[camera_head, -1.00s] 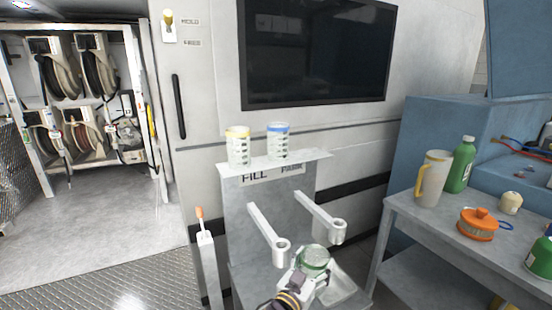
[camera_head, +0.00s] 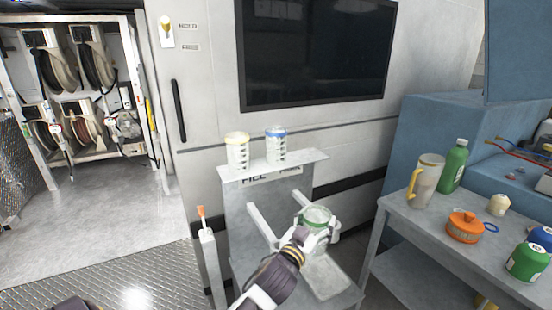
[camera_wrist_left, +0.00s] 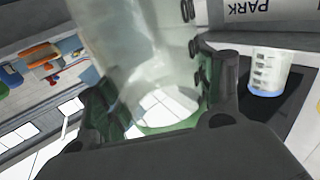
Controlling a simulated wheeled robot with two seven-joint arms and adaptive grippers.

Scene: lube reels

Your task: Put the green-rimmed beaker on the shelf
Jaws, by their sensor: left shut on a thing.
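The green-rimmed beaker (camera_head: 318,214) is clear, and my left gripper (camera_head: 310,236) is shut on it. It is held in the air in front of the stand, below the shelf's level. In the left wrist view the beaker (camera_wrist_left: 148,55) fills the space between the dark fingers of the gripper (camera_wrist_left: 160,98). The shelf (camera_head: 308,157) is a grey ledge at the top of the stand, with lettering on its front. A yellow-rimmed beaker (camera_head: 237,152) and a blue-rimmed beaker (camera_head: 276,147) stand on its left and middle. My right gripper is not in view.
Two arms with ring ends project from the stand; the left arm (camera_head: 262,225) shows, and the held beaker partly hides the right one. The shelf's right end is free.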

